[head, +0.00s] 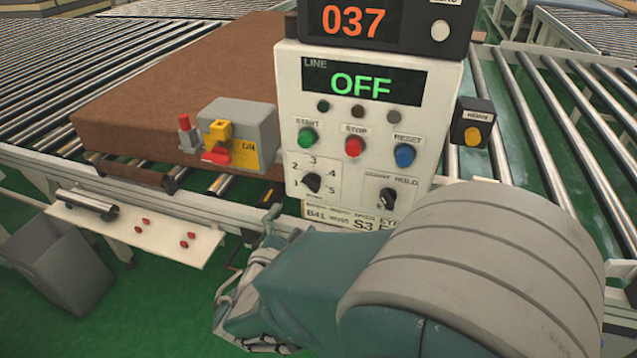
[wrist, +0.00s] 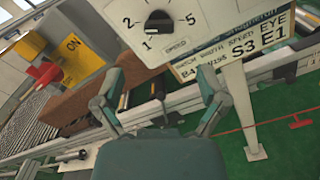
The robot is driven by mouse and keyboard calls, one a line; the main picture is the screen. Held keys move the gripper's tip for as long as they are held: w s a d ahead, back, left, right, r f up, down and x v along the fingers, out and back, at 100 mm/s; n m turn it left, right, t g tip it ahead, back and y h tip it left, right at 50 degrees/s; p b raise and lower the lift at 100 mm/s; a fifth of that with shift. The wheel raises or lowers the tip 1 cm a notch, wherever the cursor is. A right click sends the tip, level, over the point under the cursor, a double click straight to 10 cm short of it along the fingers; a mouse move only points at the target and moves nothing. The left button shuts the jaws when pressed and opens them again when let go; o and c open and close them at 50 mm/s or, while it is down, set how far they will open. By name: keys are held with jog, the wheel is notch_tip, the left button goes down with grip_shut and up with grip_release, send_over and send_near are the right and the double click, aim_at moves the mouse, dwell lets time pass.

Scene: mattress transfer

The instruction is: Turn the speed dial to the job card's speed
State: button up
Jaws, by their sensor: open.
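The speed dial is a black knob (head: 312,183) on the lower left of the white control panel (head: 437,130), ringed by numbers 1 to 5. In the wrist view the dial (wrist: 158,22) shows a pale mark on its lower left, seemingly toward 1. The job card (wrist: 215,52) below the panel reads S3 under speed and E1 under eye; it is partly hidden behind my arm in the head view (head: 340,221). My gripper (wrist: 160,82) is open and empty, its fingers spread below the dial, apart from it.
The panel has start (head: 307,137), stop (head: 354,147) and reset (head: 404,155) buttons and a count/hold knob (head: 388,199). The line display (head: 364,82) reads OFF. A grey-yellow switch box (head: 245,135) stands left; a brown mattress (head: 190,80) lies on rollers behind.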

aim_at(309, 189)
jog(key=x, duration=0.9)
jog(key=shift+w+d, duration=0.1)
jog(key=shift+w, duration=0.15)
jog(key=shift+w+f, duration=0.1)
jog(key=shift+w, duration=0.3)
jog(key=c, duration=1.2)
